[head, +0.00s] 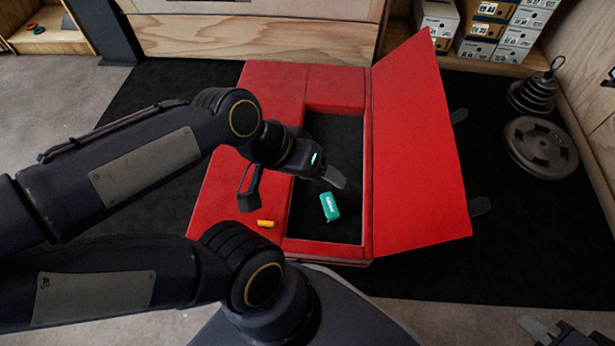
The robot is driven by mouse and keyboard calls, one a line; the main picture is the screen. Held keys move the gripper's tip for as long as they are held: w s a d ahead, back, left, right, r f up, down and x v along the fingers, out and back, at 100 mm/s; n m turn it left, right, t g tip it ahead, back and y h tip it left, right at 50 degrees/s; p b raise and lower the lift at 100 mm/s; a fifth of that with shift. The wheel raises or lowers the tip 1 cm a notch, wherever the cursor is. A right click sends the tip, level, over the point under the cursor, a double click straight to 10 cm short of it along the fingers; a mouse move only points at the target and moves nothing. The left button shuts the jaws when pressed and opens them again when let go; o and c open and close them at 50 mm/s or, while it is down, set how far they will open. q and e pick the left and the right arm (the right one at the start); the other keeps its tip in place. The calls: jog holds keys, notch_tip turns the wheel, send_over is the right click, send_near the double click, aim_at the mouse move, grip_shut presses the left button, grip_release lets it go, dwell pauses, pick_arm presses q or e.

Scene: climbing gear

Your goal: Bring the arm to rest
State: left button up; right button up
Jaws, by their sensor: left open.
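My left gripper (292,192) is open and empty. It hangs over the left side of a red padded case, with one finger over the red surface and the other over the dark recess. A teal block (330,206) lies in the recess, just below and right of the gripper and apart from it as far as I can tell. A small yellow piece (265,223) lies on the red surface left of the recess. Part of my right gripper (545,330) shows at the bottom right corner, cut off by the picture edge.
The red case (225,205) lies on a black mat (530,240), its red flap (420,150) raised on the right. Weight plates (540,146) and a stack of small weights (532,93) stand at right. Shoe boxes (487,30) fill a back shelf.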

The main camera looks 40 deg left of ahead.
pick_arm(q)
jog(key=shift+s+a+m, duration=0.1)
jog(key=shift+s+m, duration=0.2)
jog(key=shift+s, duration=0.75)
notch_tip(320, 180, up, 36)
jog(key=p, duration=3.5)
jog(key=shift+f+p, duration=0.2)
jog(key=shift+p, duration=0.15)
